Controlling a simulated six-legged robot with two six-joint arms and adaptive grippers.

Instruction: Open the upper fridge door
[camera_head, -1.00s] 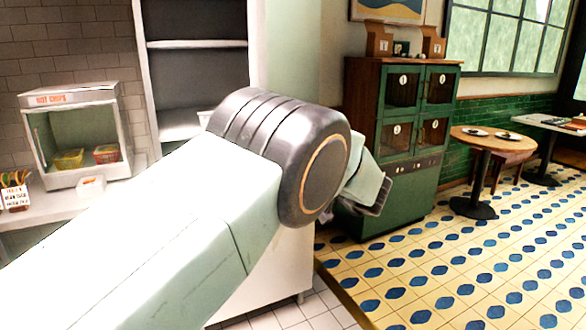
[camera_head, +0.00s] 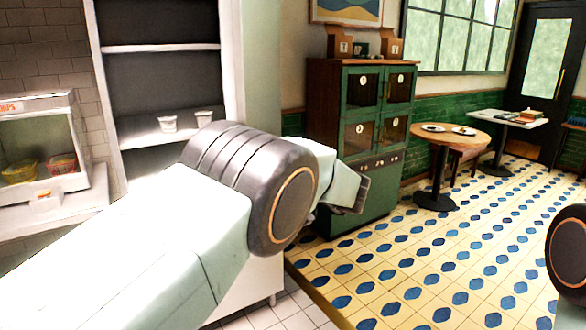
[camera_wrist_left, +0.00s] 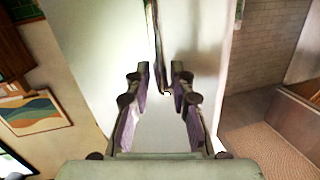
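I cannot pick out the fridge with certainty. In the left wrist view, pale, smooth upright panels (camera_wrist_left: 205,50) stand ahead of my left gripper (camera_wrist_left: 161,78), with a narrow dark vertical gap (camera_wrist_left: 160,45) between them. My right gripper is not in view.
White shelving (camera_head: 160,48) with two small cups stands behind my left arm. A glass-fronted warmer (camera_head: 45,145) is at the left. A round wooden table (camera_head: 436,136) stands at the right. The patterned floor (camera_head: 430,265) is mostly clear. My other arm's joint shows at the right edge.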

